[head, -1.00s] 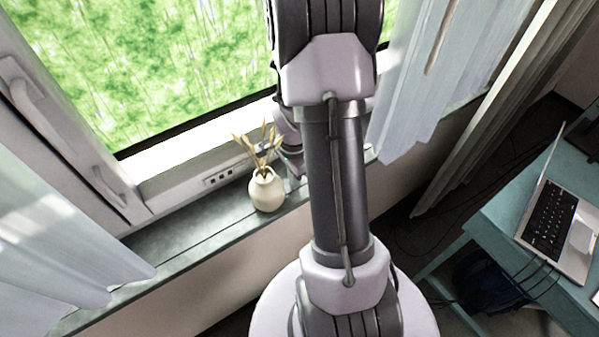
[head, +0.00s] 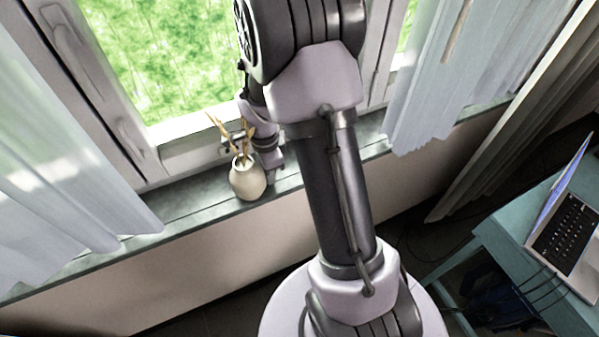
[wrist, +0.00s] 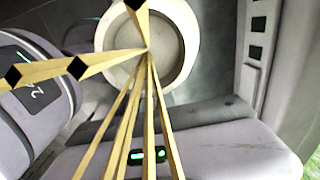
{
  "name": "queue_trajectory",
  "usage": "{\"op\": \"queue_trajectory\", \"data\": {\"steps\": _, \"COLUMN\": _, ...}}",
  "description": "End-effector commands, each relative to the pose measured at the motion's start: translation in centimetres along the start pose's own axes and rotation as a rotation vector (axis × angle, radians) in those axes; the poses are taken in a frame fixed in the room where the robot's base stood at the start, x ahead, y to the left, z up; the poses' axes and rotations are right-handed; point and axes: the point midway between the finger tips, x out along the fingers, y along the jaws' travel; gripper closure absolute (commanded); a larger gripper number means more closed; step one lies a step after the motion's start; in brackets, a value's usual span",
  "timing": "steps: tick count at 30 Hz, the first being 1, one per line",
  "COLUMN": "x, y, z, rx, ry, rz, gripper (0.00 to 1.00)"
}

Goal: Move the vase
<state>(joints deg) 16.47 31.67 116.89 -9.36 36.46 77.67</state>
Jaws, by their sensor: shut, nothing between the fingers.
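The vase (head: 247,182) is small, rounded and cream, with dried straw-coloured stems (head: 238,140) in its mouth. In the head view it stands upright on the grey windowsill. My gripper (head: 272,158) is just to the right of it, partly behind it; its fingertips are not clearly seen, and I cannot tell whether it touches the vase. It appears shut and empty. In the wrist view, the stems (wrist: 123,120) are very close to the camera and converge on a pale round form, probably the vase from above.
The windowsill (head: 195,200) is narrow and clear to the left of the vase. Curtains hang at the left (head: 75,170) and right (head: 430,90) of the window. A teal desk (head: 500,225) with an open laptop (head: 570,225) is at the right.

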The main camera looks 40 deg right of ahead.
Motion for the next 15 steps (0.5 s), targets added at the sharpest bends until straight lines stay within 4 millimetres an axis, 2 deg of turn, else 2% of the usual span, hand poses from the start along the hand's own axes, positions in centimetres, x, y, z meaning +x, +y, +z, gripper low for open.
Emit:
{"op": "queue_trajectory", "data": {"steps": 1, "x": 0.3, "y": 0.0, "z": 1.6, "rx": -0.007, "ry": 0.0, "rz": -0.001, "gripper": 1.0}}
{"op": "queue_trajectory", "data": {"steps": 9, "x": 0.3, "y": 0.0, "z": 9.7, "rx": -0.006, "ry": -0.001, "rz": -0.001, "gripper": 1.0}}
{"op": "queue_trajectory", "data": {"steps": 15, "x": 0.2, "y": 0.1, "z": 14.1, "rx": -0.004, "ry": 0.0, "rz": 0.0, "gripper": 1.0}}
